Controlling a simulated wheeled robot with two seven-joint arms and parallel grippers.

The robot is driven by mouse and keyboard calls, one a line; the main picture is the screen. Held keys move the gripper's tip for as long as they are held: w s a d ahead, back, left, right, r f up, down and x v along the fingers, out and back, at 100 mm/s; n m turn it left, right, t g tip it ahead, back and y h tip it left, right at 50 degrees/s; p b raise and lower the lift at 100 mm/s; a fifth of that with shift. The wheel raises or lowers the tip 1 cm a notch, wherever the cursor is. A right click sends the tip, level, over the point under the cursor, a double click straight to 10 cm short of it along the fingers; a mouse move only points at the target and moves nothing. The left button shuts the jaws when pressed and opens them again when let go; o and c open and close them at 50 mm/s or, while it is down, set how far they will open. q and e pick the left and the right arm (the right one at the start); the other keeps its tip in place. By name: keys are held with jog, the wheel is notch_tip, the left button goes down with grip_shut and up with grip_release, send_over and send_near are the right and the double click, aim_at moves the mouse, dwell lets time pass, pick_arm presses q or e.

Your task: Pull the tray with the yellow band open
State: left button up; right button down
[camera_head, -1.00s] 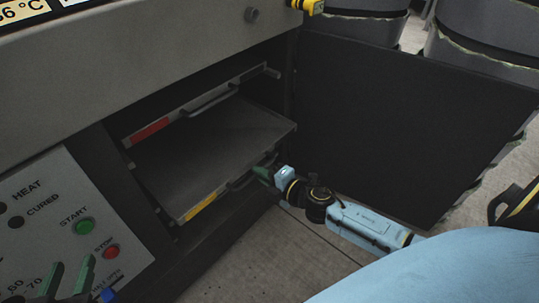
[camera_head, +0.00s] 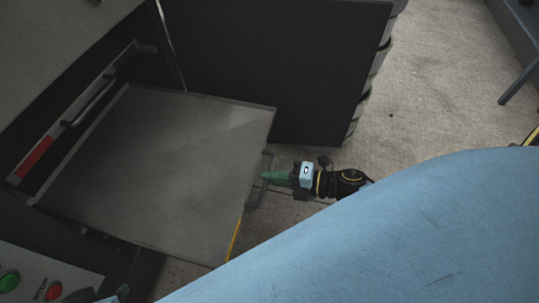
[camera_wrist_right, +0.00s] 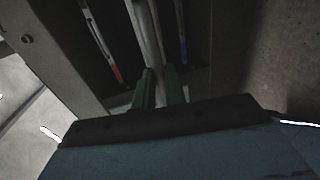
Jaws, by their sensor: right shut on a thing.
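The tray with the yellow band (camera_head: 236,238) is slid far out of the dark cabinet, its broad grey surface bare. Only a sliver of the yellow band shows on its front edge. My right gripper (camera_head: 265,177) is at the tray's front, its green fingers shut on the tray's handle (camera_head: 256,196). In the right wrist view, the green fingers (camera_wrist_right: 158,88) sit on either side of a grey bar. My left gripper (camera_head: 120,293) barely shows at the bottom edge; its jaws are mostly cut off.
A tray with a red band (camera_head: 35,158) and its own handle is shut in the cabinet above. The dark open door (camera_head: 270,60) stands behind the pulled tray. A panel with green and red buttons (camera_head: 53,290) is at lower left. Floor (camera_head: 430,100) is clear at right.

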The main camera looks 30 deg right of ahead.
pick_arm(q)
jog(key=shift+d+f, duration=0.1)
pick_arm(e)
jog(key=shift+s+d, duration=0.35)
jog(key=shift+d, duration=0.05)
jog(key=c, duration=1.5)
grip_release()
jog(key=shift+o, duration=0.2)
